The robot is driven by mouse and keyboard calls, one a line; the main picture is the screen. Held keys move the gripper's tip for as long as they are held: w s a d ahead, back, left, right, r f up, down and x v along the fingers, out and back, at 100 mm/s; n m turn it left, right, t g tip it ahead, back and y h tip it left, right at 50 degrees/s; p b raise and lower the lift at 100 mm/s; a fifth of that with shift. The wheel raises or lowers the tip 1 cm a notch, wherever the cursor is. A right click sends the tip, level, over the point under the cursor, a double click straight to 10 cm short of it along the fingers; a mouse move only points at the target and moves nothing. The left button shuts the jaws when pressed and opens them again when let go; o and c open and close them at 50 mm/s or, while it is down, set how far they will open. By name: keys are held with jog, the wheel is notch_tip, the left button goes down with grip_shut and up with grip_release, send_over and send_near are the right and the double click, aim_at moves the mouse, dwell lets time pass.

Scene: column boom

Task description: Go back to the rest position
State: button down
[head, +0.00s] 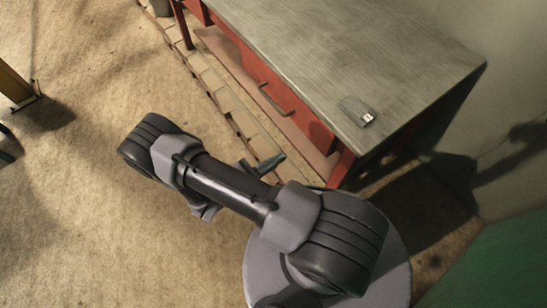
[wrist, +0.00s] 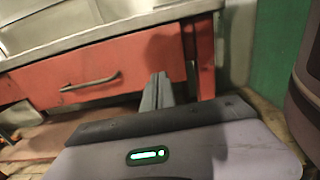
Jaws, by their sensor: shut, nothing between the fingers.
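My gripper (wrist: 157,92) is shut and empty in the wrist view, its fingers together in front of the red drawer front of a workbench. In the head view my arm reaches up and to the left over the floor from its round base. The tips of my gripper (head: 272,162) show just past the arm, beside the bench's lower front. The rest of the gripper is hidden behind the arm.
A workbench with a grey top (head: 330,50) and red drawers (head: 283,98) stands at the upper right. A small whitish object (head: 367,118) lies near its front corner. A wall is on the right, with a green part (head: 500,265). Open floor (head: 80,200) lies to the left.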

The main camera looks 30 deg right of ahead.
jog(key=s+a+r+m+t+y, duration=0.1)
jog(key=a+r+m+y, duration=0.3)
jog(key=r, duration=0.8)
jog(key=s+a+r+m+t+y, duration=0.2)
jog(key=s+a+r+m+y, duration=0.1)
jog(key=r+m+y, duration=0.6)
jog(key=s+a+r+m+t+y, duration=0.1)
jog(key=a+r+m+y, duration=0.4)
jog(key=r+m, duration=0.5)
notch_tip(320, 180, up, 5)
jog(key=shift+s+a+r+t+y, duration=0.15)
jog(key=shift+s+t+y, duration=0.15)
jog(key=shift+s+y, duration=0.65)
jog(key=shift+w, duration=0.1)
